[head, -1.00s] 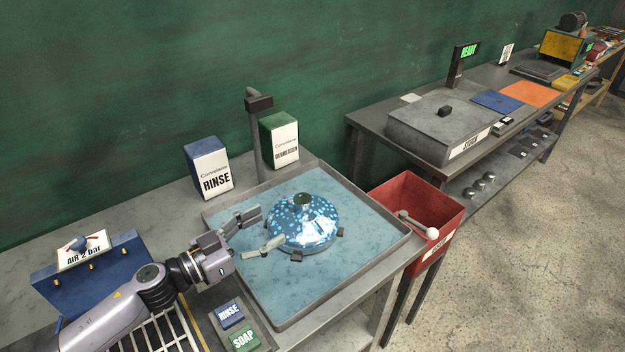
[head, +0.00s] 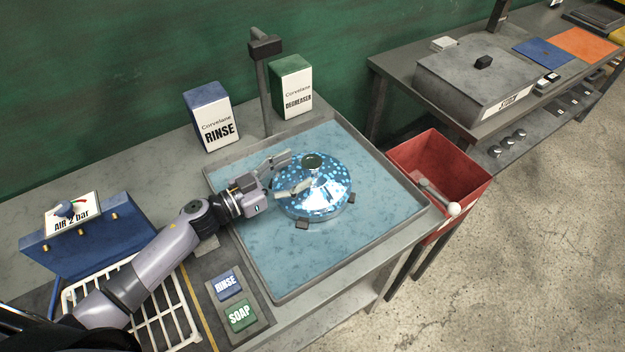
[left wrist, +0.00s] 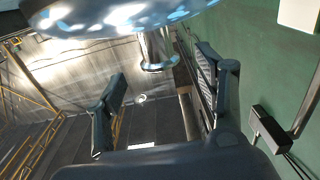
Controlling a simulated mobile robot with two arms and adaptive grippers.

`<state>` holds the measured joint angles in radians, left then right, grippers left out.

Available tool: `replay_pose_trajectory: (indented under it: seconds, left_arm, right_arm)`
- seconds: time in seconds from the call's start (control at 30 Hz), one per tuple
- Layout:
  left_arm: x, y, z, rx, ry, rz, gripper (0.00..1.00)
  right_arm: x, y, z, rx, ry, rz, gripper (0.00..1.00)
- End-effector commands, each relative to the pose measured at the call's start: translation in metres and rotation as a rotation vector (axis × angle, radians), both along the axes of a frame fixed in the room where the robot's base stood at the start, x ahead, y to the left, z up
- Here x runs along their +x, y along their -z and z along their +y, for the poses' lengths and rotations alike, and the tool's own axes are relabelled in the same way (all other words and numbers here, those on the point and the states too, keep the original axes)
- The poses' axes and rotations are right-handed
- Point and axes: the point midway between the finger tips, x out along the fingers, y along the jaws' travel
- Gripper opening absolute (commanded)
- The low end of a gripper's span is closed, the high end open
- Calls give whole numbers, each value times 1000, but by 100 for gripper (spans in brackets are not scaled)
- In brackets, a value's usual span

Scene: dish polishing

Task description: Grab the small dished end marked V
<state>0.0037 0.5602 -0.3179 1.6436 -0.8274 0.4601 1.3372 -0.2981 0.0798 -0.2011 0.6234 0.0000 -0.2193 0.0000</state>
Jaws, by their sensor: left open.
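A shiny dished end (head: 325,200) with blue-white spots sits dome-up in the blue-lined tray (head: 300,290). A short knob with a dark top (head: 312,161) stands on its crown. I cannot read a V on it. My left gripper (head: 294,173) is open over the dome's left side, its fingertips close to the knob. In the left wrist view the spotted dome (left wrist: 125,18) fills the top edge, and the metal knob (left wrist: 156,48) shows beyond the gap between the spread fingers (left wrist: 160,100). Contact cannot be told. My right gripper is not in view.
RINSE (head: 212,118) and DEGREASER (head: 291,88) boxes and a dark post (head: 266,90) stand behind the tray. RINSE (head: 227,283) and SOAP (head: 239,314) buttons lie in front. A red bin (head: 440,165) is at the right, beside a grey lidded box (head: 475,80).

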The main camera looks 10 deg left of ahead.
Motion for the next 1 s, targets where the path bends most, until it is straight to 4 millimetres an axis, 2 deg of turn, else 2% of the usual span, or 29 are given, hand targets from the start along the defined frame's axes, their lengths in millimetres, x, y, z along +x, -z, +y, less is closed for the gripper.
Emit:
replay_pose_trajectory:
  seconds: [0.07,0.17,0.27,0.43,0.57,0.73,1.0]
  left_arm:
    - [3,0,-4,0,0,1,64]
    - [8,0,-9,0,0,1,64]
    - [20,-2,-19,-2,0,1,64]
    - [36,-1,-34,-1,-1,3,64]
    - [40,0,-39,1,0,2,64]
    - [40,1,-39,1,1,2,64]
    - [40,1,-38,1,0,2,47]
  right_arm:
    - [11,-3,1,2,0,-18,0]
    - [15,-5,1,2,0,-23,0]
    - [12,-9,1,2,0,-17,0]
    - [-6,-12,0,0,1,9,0]
    - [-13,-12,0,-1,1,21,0]
    - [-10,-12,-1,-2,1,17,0]
    - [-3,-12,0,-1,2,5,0]
